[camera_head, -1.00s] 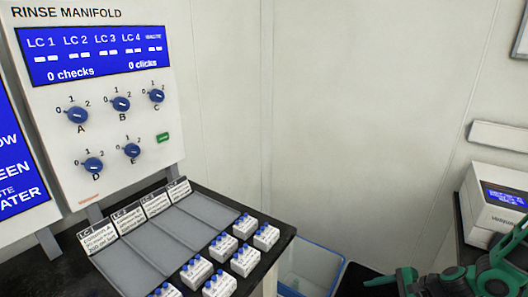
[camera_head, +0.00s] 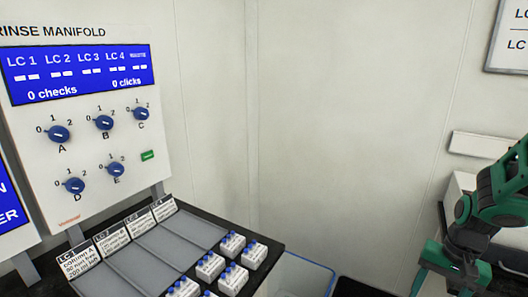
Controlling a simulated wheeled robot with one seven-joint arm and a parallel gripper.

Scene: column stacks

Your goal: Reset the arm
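My arm is at the lower right of the head view, in green and dark grey, bent in front of a white box-shaped device. Nothing is seen held by the arm.
A rinse manifold panel (camera_head: 122,180) with blue knobs stands at the left. Below it is a grey rack (camera_head: 150,262) with labelled lanes and several white blocks (camera_head: 210,265) with blue tops. A blue-rimmed bin (camera_head: 300,275) stands beside the counter. The wall between is bare.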

